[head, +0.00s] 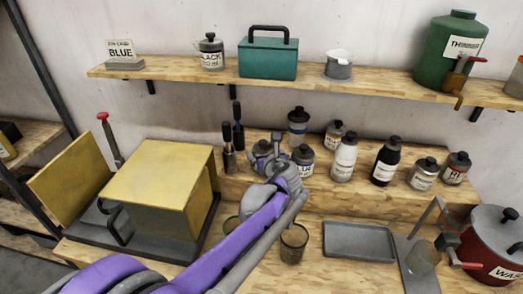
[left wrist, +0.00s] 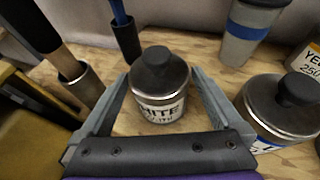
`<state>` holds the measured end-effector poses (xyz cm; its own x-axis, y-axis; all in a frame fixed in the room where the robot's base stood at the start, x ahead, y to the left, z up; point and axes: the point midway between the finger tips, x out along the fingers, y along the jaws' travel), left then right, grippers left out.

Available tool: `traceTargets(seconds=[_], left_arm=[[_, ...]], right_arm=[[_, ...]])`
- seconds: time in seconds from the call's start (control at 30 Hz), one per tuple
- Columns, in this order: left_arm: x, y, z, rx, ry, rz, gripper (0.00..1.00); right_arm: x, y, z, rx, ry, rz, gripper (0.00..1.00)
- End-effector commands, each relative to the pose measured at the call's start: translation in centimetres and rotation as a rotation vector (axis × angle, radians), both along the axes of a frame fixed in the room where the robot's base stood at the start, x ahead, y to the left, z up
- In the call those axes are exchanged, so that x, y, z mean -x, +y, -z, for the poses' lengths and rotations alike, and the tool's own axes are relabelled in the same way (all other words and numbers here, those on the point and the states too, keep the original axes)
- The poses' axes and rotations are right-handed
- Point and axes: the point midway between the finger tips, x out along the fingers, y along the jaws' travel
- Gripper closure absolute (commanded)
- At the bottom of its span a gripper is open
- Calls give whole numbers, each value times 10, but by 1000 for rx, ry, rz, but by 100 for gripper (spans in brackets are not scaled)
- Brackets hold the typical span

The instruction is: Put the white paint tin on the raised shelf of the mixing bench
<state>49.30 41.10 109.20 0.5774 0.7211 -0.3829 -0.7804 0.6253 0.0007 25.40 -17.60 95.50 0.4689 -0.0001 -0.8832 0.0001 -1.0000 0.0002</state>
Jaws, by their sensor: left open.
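The white paint tin (left wrist: 160,110) has a grey lid with a dark knob, and its label reads "WHITE" in part. In the left wrist view it stands upright on wood between the spread fingers of my left gripper (left wrist: 160,82), with gaps at its sides. In the head view the tin (head: 262,148) is at the back of the mixing bench's raised shelf (head: 335,191), partly hidden by my left gripper (head: 266,156). Its base is hidden there. My right gripper is in neither view.
A blue-labelled tin (left wrist: 268,108) stands close to the right of the gripper. Brushes in holders (head: 232,140) stand to the left, and a blue-banded cup (head: 298,123) behind. Several bottles and tins line the raised shelf to the right. A yellow box (head: 160,175) and grey tray (head: 358,241) are lower.

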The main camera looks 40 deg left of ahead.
Motion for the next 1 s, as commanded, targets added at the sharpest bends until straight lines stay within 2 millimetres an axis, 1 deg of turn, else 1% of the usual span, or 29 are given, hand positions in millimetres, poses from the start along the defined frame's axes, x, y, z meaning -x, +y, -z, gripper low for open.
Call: traceTargets(seconds=[0.03,0.1,0.3,0.5,0.6,0.67,0.77,0.87,0.9,0.97,1.0], left_arm=[[8,-10,-4,0,1,4,0],[16,-21,-10,1,0,4,0],[36,-45,-23,1,1,2,0],[44,-54,-29,1,-1,0,0],[45,-55,-28,6,-4,-3,0],[48,-57,-25,38,-22,-16,0],[65,-65,-11,197,-114,-84,0],[96,-85,16,495,-277,-237,0],[111,-96,30,639,-353,-323,0],[134,-115,51,861,-464,-476,0],[149,-128,64,1002,-532,-588,0]], right_arm=[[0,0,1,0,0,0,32],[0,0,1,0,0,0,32],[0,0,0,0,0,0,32],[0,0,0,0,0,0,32],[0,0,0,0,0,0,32],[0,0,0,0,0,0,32],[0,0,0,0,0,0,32],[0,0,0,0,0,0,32],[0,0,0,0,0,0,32],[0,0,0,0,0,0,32],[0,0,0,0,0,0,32]])
